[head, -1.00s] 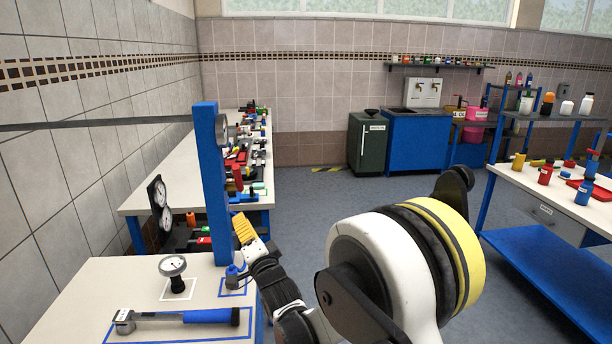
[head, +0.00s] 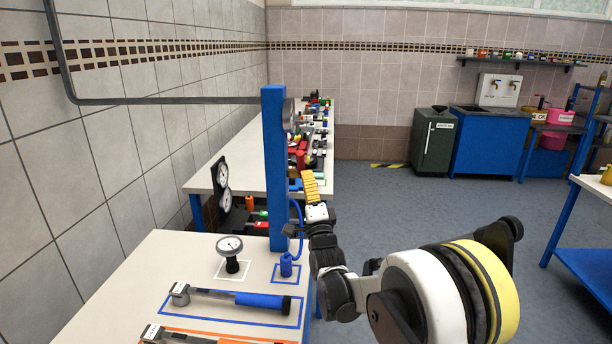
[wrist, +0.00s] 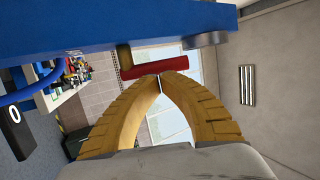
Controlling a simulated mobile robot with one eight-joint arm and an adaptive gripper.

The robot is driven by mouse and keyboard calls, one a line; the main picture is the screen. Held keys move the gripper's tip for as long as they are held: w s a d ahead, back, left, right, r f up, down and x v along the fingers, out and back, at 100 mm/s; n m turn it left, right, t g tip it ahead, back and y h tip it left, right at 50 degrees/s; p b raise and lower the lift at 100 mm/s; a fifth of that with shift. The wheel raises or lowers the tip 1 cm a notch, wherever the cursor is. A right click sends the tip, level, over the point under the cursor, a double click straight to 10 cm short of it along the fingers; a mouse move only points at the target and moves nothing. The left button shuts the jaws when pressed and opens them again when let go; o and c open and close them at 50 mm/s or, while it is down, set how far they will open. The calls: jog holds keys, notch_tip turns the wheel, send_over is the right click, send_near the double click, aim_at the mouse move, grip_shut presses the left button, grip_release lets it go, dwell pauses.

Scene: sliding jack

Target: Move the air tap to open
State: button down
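The air tap shows in the wrist view as a red bar handle (wrist: 155,67) on a short brass-coloured stem (wrist: 124,56). The stem comes off a blue post (wrist: 110,25), which also stands upright in the head view (head: 274,165). My gripper's two yellow fingers curve together and their tips (wrist: 160,78) meet just beside the red handle. They are close to it or touching; I cannot tell which. Nothing shows between the fingers. In the head view my gripper (head: 309,173) points up, just right of the post.
A blue hose (wrist: 35,92) and a black tag marked 0 (wrist: 15,130) hang near the post in the wrist view. The floor (head: 400,210) to the right is open.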

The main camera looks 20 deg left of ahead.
jog(key=shift+x, duration=1.25)
jog(key=shift+w+r+m+g+h+p, duration=0.2)
jog(key=shift+r+m+g+h+p, duration=0.25)
jog(key=shift+h+p, duration=0.2)
jog(key=shift+w+a+r+g+h+p, duration=0.2)
jog(key=shift+w+r+g+h+p, duration=0.3)
jog(key=shift+w+g+p, duration=0.4)
jog(key=shift+t, duration=0.25)
